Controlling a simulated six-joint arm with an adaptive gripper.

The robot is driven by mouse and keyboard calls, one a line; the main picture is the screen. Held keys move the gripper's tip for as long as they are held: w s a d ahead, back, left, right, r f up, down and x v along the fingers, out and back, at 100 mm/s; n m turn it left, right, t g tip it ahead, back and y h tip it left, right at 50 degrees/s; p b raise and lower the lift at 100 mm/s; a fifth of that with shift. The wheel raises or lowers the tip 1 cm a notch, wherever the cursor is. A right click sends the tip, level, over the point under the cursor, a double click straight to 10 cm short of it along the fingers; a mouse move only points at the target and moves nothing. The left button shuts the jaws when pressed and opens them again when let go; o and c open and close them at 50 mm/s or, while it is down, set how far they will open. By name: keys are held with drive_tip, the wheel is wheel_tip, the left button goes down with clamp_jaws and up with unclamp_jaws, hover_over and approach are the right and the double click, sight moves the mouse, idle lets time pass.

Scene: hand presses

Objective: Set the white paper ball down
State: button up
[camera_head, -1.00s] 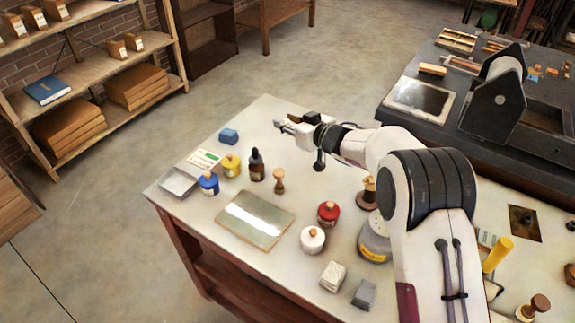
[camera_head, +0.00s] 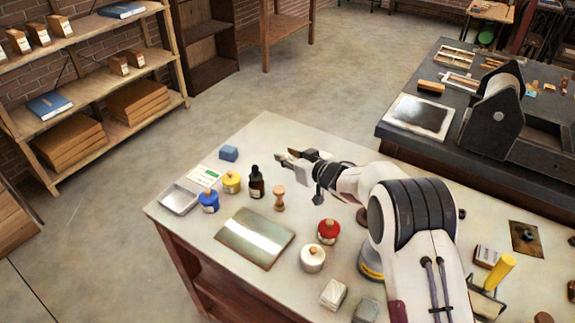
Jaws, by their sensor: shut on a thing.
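My gripper (camera_head: 287,159) is at the back of the pale worktable (camera_head: 185,237), right of the blue block and behind the wooden stamp handle. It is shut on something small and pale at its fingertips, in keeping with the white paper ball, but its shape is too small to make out. The fingers partly hide it. I cannot tell whether it touches the tabletop.
A dark bottle (camera_head: 256,183), yellow jar (camera_head: 231,183) and wooden handle (camera_head: 279,199) stand near the gripper. A blue block (camera_head: 228,153) lies at the back edge. A glossy plate (camera_head: 254,238), red jar (camera_head: 328,232) and white jar (camera_head: 312,259) are nearer.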

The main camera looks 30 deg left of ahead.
drive_tip(key=shift+f, duration=1.85)
drive_tip(key=shift+f, duration=0.6)
drive_tip(key=o, duration=0.7)
